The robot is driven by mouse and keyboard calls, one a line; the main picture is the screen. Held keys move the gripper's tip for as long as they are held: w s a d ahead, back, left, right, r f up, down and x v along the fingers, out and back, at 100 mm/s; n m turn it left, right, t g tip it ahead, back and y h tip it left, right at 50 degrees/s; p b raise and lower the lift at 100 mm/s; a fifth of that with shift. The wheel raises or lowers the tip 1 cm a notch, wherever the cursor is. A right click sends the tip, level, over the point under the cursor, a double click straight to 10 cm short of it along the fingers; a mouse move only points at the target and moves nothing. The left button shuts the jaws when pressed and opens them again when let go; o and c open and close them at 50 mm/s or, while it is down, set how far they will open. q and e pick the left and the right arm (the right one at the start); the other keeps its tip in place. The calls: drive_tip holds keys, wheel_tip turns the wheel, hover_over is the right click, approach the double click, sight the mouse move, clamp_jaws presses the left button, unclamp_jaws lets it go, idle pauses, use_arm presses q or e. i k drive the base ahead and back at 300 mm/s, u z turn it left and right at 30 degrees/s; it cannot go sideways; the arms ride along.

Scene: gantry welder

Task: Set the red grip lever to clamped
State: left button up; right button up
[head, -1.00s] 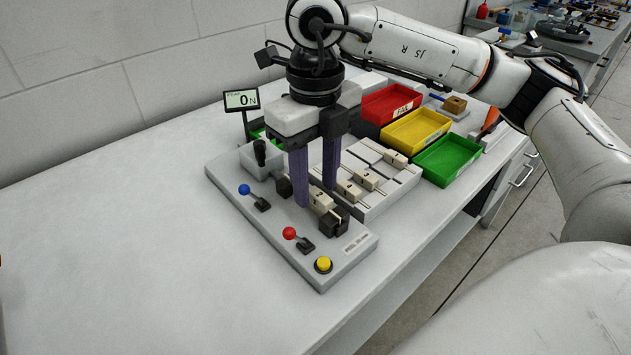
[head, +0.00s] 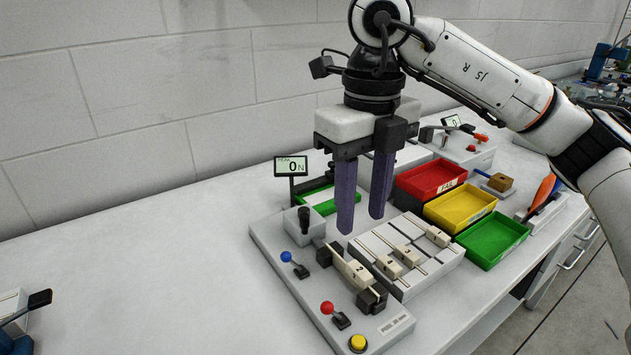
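The red grip lever (head: 328,308) is a red ball on a short stem in a black base, near the front of the grey fixture plate (head: 270,241). Its ball leans to the left in the head view. My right gripper (head: 361,222) hangs above and behind it, fingers pointing down and apart, with nothing between them. It is clear of the lever. A pale numbered piece (head: 352,266) lies between black clamp blocks on the plate. My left gripper is not in view.
A blue-knobbed lever (head: 286,257) and yellow button (head: 357,343) share the plate. A display (head: 291,167) reads 0 N. A slotted rack (head: 450,255) with pale pieces and red (head: 430,180), yellow (head: 460,207) and green (head: 491,239) trays stand right. Table at left is mostly clear.

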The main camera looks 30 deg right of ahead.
sight(333, 312)
drive_tip(key=k, duration=1)
